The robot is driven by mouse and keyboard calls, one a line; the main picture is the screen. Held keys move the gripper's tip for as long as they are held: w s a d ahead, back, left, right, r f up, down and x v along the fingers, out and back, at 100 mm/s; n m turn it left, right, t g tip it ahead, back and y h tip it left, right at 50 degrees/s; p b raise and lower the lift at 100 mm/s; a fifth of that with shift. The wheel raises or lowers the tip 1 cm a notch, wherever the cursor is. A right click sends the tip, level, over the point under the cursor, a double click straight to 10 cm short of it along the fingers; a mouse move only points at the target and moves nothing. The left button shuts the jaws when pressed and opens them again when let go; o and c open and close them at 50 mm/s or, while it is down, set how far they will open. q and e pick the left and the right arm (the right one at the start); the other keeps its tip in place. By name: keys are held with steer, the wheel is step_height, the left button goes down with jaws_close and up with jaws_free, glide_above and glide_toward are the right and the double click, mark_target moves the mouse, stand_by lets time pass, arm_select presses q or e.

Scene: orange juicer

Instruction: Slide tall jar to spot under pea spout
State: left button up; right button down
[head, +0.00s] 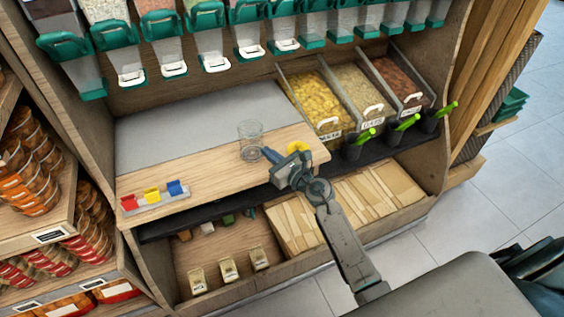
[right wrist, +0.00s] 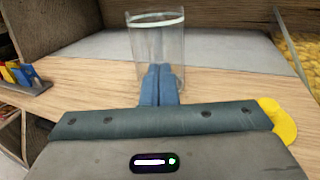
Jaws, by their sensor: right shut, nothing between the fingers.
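The tall clear jar (head: 250,138) stands upright and looks empty on the wooden counter in the head view. It also shows in the right wrist view (right wrist: 172,45), straight ahead of the fingers. My right gripper (head: 269,154) is shut and empty, with its blue fingertips at the near right side of the jar. In the right wrist view the closed fingertips (right wrist: 158,72) overlap the jar's lower wall; they are touching or very close, I cannot tell which. My left gripper is not in view.
The wooden counter (head: 215,166) is clear left of the jar, with a grey panel (head: 170,125) behind. A rack with red, yellow and blue pieces (head: 155,200) sits at the front left. Bulk bins (head: 318,100) stand at the right. A yellow round thing (head: 298,147) is by my right gripper.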

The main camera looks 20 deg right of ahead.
mark_target(246, 136)
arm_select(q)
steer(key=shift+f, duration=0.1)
arm_select(e)
steer(key=shift+x, duration=0.75)
steer(key=shift+w, duration=0.1)
